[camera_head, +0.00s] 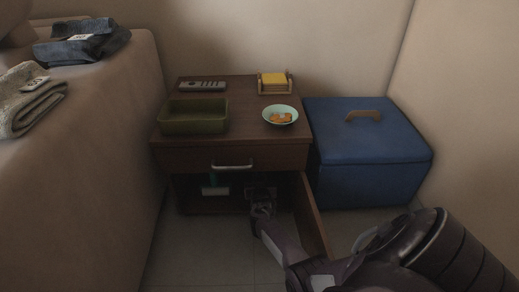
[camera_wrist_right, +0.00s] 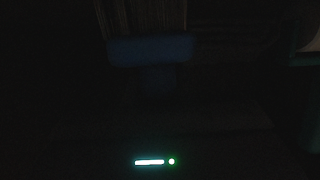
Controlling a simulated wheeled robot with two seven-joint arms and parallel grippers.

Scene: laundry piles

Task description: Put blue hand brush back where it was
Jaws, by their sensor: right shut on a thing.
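My right gripper (camera_head: 262,194) reaches into the dark lower compartment of the brown nightstand (camera_head: 231,159), below the drawer. The right wrist view is very dark. It shows the blue hand brush (camera_wrist_right: 150,51) with pale bristles (camera_wrist_right: 140,16) at the top and its short handle running down toward my gripper. My right gripper is shut on the brush; the fingertips are lost in the dark. I cannot tell whether the brush touches the compartment floor. The brush is not clear in the head view. My left gripper is not in view.
The open cabinet door (camera_head: 312,218) stands just right of my right arm. A teal item (camera_head: 213,179) and a pale item (camera_head: 222,191) sit inside, left. On top are a green tray (camera_head: 194,127), a bowl (camera_head: 280,116) and a remote (camera_head: 203,86). A blue box (camera_head: 370,185) stands right.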

